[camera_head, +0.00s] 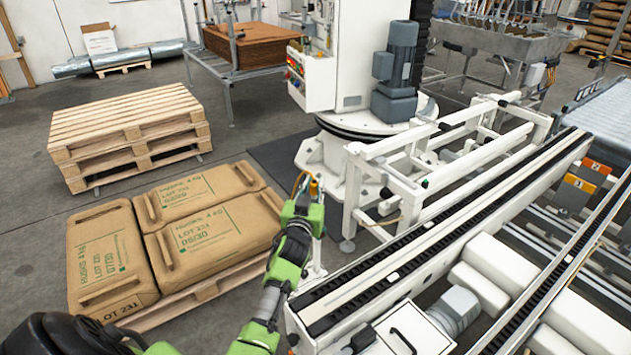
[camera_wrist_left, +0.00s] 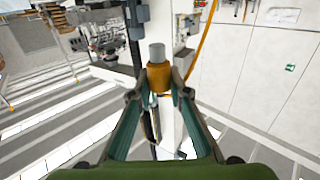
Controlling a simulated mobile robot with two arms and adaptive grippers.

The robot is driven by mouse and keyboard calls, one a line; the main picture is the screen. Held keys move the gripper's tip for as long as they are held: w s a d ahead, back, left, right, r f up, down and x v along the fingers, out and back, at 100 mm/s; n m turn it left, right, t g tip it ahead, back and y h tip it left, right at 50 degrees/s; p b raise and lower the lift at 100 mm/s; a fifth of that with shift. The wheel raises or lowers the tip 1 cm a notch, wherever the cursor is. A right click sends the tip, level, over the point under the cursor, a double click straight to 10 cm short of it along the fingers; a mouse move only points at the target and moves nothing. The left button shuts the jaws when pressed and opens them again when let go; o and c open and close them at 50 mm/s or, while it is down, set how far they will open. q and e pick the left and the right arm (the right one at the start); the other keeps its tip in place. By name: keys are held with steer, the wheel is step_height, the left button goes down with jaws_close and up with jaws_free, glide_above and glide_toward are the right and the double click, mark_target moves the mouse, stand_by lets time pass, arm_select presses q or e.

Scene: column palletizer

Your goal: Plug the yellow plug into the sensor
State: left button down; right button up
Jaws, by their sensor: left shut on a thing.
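My left gripper (camera_head: 307,196) is at the middle of the head view, near the white conveyor frame. It is shut on the yellow plug (camera_head: 313,187), of which only a small part shows there. In the left wrist view the plug (camera_wrist_left: 158,76) is a yellow-orange body between the two fingertips (camera_wrist_left: 158,95). A grey cylinder (camera_wrist_left: 156,53) stands out of its far end. I cannot clearly pick out the sensor, or tell whether the plug touches it. My right gripper is not in view.
A white post (camera_head: 316,255) stands right beside my left gripper. The conveyor (camera_head: 440,235) fills the right. Brown sacks (camera_head: 215,235) lie on a pallet at left, with stacked empty pallets (camera_head: 130,135) behind. An orange cable (camera_wrist_left: 203,45) runs upward in the wrist view.

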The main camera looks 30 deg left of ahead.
mark_target(314, 198)
arm_select(q)
steer(key=shift+f+b, duration=0.3)
steer(key=shift+f, duration=0.2)
steer(key=f, duration=0.1)
steer(key=f+b, duration=0.2)
steer(key=shift+w+a, duration=0.1)
steer(key=shift+w, duration=0.15)
step_height(314, 198, down, 2)
steer(key=shift+s+b, duration=0.15)
steer(key=shift+b, duration=1.05)
steer(key=shift+f, duration=0.4)
steer(key=shift+r, duration=0.15)
steer(key=shift+f+b, duration=0.25)
steer(key=shift+b, duration=0.1)
steer(key=shift+f+b, duration=0.35)
steer(key=shift+f, duration=0.05)
steer(key=shift+f+b, duration=0.9)
steer(key=shift+f, duration=0.2)
